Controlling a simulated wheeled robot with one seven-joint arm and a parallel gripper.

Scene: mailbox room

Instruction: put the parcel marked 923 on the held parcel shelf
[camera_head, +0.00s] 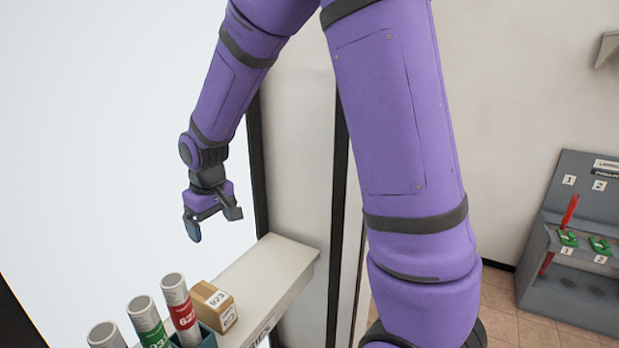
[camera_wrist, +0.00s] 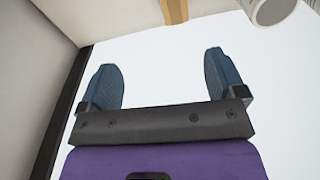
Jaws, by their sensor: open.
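The parcel marked 923 (camera_head: 213,303) is a small brown cardboard box with a white label. It stands on a pale shelf (camera_head: 268,272) in the head view, right of several capped tubes. My gripper (camera_head: 212,226) is above and behind the parcel in that view, apart from it, open and empty. In the wrist view its two blue fingertips (camera_wrist: 160,80) are spread with nothing between them. A brown strip at the top of the wrist view (camera_wrist: 174,10) looks like part of the parcel. I cannot tell which shelf is the held parcel shelf; the shelf's front lettering is mostly cut off.
Tubes with a red label (camera_head: 179,300) and a green label (camera_head: 147,322) stand left of the parcel, near a teal holder (camera_head: 208,337). A grey rack (camera_head: 580,240) with numbered slots, red and green items stands at the right. The shelf's right end is bare.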

